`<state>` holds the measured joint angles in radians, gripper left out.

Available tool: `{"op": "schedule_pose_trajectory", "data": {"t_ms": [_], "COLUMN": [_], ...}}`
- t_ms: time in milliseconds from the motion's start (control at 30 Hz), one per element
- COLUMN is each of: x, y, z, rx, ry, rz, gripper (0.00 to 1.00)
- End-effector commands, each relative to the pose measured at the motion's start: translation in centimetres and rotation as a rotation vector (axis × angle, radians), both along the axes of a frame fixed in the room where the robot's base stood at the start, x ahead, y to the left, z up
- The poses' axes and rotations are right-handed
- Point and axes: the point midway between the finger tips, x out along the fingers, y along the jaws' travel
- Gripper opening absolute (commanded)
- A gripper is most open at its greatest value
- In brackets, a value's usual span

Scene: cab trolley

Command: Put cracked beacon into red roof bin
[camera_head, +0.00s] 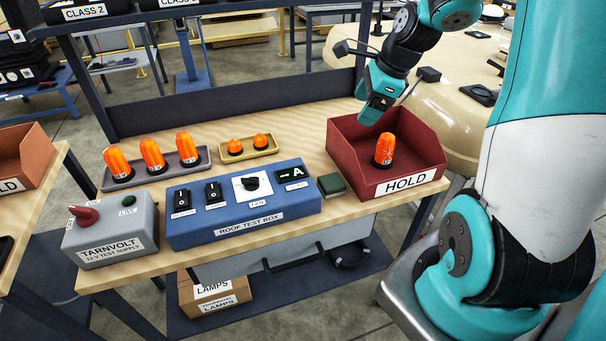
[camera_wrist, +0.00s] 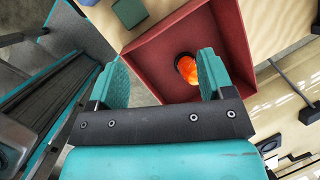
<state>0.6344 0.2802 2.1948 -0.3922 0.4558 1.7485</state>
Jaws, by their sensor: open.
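An orange beacon (camera_head: 384,149) with a dark base stands upright inside the red bin (camera_head: 349,159), whose front label reads HOLD. Pale marks that look like cracks show on its dome. The beacon also shows in the wrist view (camera_wrist: 186,68), inside the red bin (camera_wrist: 155,62). My gripper (camera_head: 372,119) is above the back left part of the bin, apart from the beacon. In the wrist view my gripper (camera_wrist: 161,75) has its two fingers wide apart with nothing between them.
A grey tray (camera_head: 147,178) holds three orange beacons, and a yellow tray (camera_head: 247,154) holds two small orange lamps. The blue roof test box (camera_head: 245,222) and grey supply box (camera_head: 111,243) stand along the front edge. A small green block (camera_head: 331,184) sits left of the bin.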

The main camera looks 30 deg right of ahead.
Motion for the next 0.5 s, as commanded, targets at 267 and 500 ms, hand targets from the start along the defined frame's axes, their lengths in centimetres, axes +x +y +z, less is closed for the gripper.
{"op": "schedule_pose_trajectory", "data": {"t_ms": [267, 500], "x": [-6.6, -16.0], "y": [21.0, 28.6], "z": [5.5, 7.1], "rx": [-0.267, -0.392], "ry": [-0.256, -0.542], "rz": [1.450, 2.364], "gripper": [0.75, 0.75]}}
